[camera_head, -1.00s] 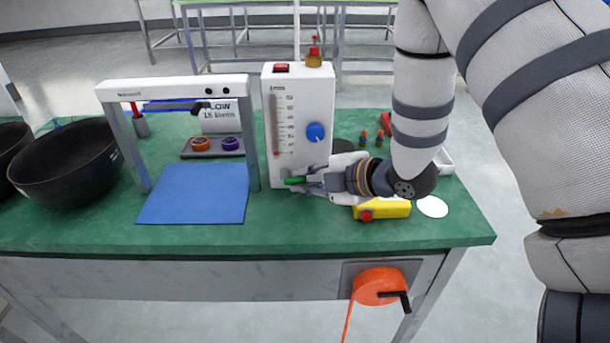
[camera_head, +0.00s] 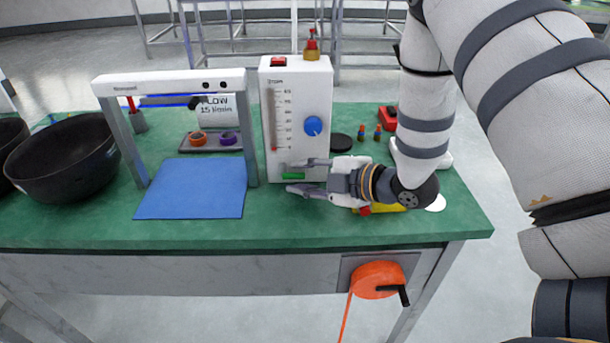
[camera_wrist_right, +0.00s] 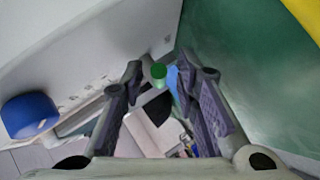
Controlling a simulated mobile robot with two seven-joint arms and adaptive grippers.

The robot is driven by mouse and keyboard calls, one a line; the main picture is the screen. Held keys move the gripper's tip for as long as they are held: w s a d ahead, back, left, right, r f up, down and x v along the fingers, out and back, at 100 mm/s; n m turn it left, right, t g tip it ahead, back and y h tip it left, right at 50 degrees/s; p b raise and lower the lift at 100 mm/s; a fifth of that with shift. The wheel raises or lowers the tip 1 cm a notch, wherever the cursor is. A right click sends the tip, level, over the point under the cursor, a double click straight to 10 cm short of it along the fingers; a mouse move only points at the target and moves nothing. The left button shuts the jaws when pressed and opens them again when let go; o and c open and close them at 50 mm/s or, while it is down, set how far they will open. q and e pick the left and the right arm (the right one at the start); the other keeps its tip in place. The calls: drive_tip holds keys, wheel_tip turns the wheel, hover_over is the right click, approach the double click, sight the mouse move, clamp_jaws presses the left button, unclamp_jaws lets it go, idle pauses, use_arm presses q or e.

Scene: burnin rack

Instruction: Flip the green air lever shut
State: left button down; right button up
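The white air unit (camera_head: 299,140) stands upright on the green bench, with a scale and a blue round knob (camera_head: 313,126) on its front. The green lever (camera_head: 293,176) sits low on that front and looks level in the head view. My right gripper (camera_head: 289,177) comes from the right with its fingers spread, one above and one below the lever. In the right wrist view the lever's round green end (camera_wrist_right: 159,71) shows between the two separated fingers, with gaps on both sides. My left gripper is not in view.
A yellow device (camera_head: 388,208) with a red button lies under my right wrist. A white frame (camera_head: 173,87) and a blue mat (camera_head: 192,188) are left of the unit. A dark bowl (camera_head: 66,165) is farther left. An orange reel (camera_head: 377,280) hangs on the bench front.

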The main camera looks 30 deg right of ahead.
drive_tip(key=shift+d, duration=0.1)
drive_tip(key=v, duration=1.2)
drive_tip(key=shift+f, duration=0.1)
